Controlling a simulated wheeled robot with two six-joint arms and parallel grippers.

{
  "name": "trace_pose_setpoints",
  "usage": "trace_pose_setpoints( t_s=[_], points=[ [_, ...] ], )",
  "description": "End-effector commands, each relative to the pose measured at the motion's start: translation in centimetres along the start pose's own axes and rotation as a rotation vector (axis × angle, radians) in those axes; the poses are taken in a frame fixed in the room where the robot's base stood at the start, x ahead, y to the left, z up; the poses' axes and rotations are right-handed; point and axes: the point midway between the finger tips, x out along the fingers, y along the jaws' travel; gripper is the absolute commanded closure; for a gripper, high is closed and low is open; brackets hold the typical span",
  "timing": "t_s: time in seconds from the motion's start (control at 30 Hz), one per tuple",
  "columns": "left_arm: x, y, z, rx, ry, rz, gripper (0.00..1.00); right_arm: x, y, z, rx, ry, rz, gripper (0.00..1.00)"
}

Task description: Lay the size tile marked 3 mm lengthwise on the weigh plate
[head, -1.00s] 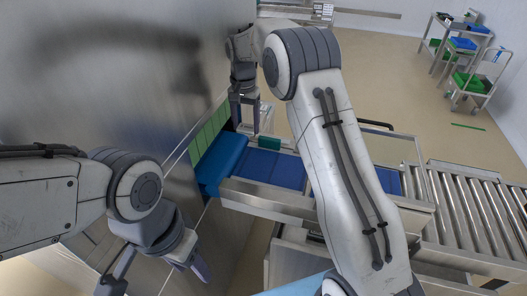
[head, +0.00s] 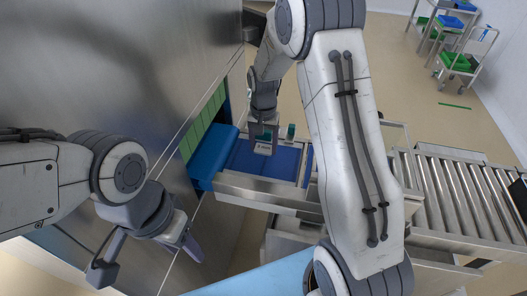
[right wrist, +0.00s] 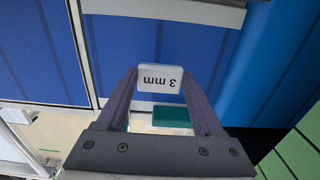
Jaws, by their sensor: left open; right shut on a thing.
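The white size tile (right wrist: 160,79) reads "3 mm" upside down in the right wrist view. My right gripper (right wrist: 160,88) is shut on it. In the head view this tile (head: 263,149) and the right gripper (head: 263,133) are over a blue belt surface (head: 240,165) framed in metal. I cannot tell whether the tile touches that surface. No part is clearly identifiable as the weigh plate. My left gripper (head: 146,262) is open and empty at the lower left, in front of the steel machine wall.
A teal block (head: 291,130) stands behind the belt and also shows in the right wrist view (right wrist: 172,117). A rounded blue part (head: 211,155) and green slats (head: 206,122) lie left of the belt. A roller conveyor (head: 447,190) runs right. Carts stand far back.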

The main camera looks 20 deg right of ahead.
Motion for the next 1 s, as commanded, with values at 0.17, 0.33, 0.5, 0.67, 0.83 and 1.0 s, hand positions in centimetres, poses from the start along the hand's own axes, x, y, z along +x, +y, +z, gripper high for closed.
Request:
trace_pose_setpoints(
  t_s=[0.17, 0.33, 0.5, 0.67, 0.83, 1.0],
  points=[
    [-1.1, 0.1, -0.1, 0.0, 0.0, 0.0, 0.5, 2.4, 0.1, 0.2, -0.001, -0.006, 0.004, 0.84],
    [-1.4, 0.1, -0.1, -0.001, 0.0, 0.0, 0.5, 3.9, 0.0, 0.1, -0.001, -0.002, 0.001, 0.84],
    [-1.3, 0.1, -0.1, -0.001, 0.0, 0.0, 0.5, 4.0, 0.0, 0.1, -0.001, -0.001, 0.001, 0.84],
    [-1.1, 0.1, -0.1, -0.001, 0.0, 0.0, 0.5, 4.3, 0.0, 0.1, -0.001, -0.002, 0.001, 0.84],
    [-1.1, 0.1, -0.1, 0.0, 0.0, 0.0, 0.5, 4.3, 0.0, 0.1, -0.001, -0.001, 0.001, 0.01],
    [-1.1, 0.1, -0.1, -0.001, 0.0, 0.0, 0.5, 4.3, 0.0, 0.1, 0.0, -0.002, 0.001, 0.01]
  ],
)
